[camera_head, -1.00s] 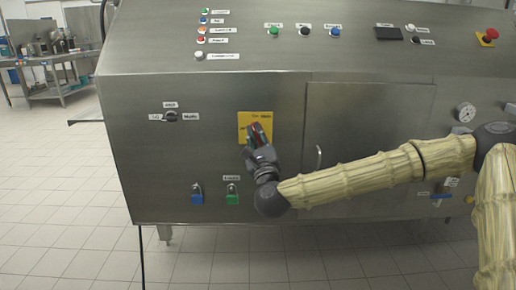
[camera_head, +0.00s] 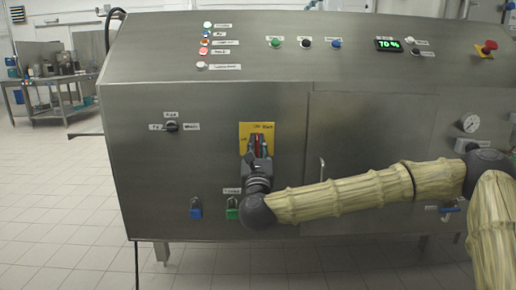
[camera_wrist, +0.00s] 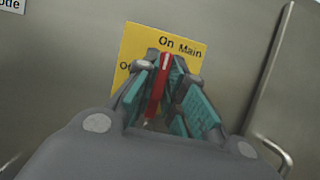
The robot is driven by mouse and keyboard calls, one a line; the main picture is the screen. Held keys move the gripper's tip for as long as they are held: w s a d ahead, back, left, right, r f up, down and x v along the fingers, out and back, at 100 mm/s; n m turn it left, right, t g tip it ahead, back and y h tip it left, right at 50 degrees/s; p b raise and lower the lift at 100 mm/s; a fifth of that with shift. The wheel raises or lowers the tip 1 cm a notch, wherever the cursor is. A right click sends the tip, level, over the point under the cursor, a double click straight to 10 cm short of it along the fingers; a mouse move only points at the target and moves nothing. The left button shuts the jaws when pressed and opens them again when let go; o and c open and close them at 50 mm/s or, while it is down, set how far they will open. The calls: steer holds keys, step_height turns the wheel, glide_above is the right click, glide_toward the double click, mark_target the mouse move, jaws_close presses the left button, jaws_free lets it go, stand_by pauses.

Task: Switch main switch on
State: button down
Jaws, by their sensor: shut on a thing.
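The main switch has a yellow plate (camera_head: 268,130) on the front of the steel machine. In the wrist view the plate (camera_wrist: 134,45) reads "On Main", with part of the "Off" label hidden. The red switch handle (camera_wrist: 158,88) stands nearly upright between my gripper's teal-padded fingers and points at "On". My gripper (camera_head: 257,142) is shut on the handle, in front of the plate. The display (camera_head: 388,45) on the top panel is lit green and reads 70 %.
A mode knob (camera_head: 171,127) sits left of the plate. Blue (camera_head: 196,208) and green (camera_head: 232,208) valve handles sit below. A door handle (camera_wrist: 268,150) is to the right. Buttons, a gauge (camera_head: 470,123) and a red emergency button (camera_head: 489,47) are on the machine.

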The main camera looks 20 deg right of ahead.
steer(key=shift+d+r, duration=0.1)
steer(key=shift+r, duration=0.1)
steer(key=c, duration=1.5)
jaws_free()
steer(key=shift+f, duration=0.1)
steer(key=shift+s+f, duration=0.15)
steer(key=shift+s, duration=0.1)
steer(key=v, duration=1.1)
steer(key=shift+s, duration=0.15)
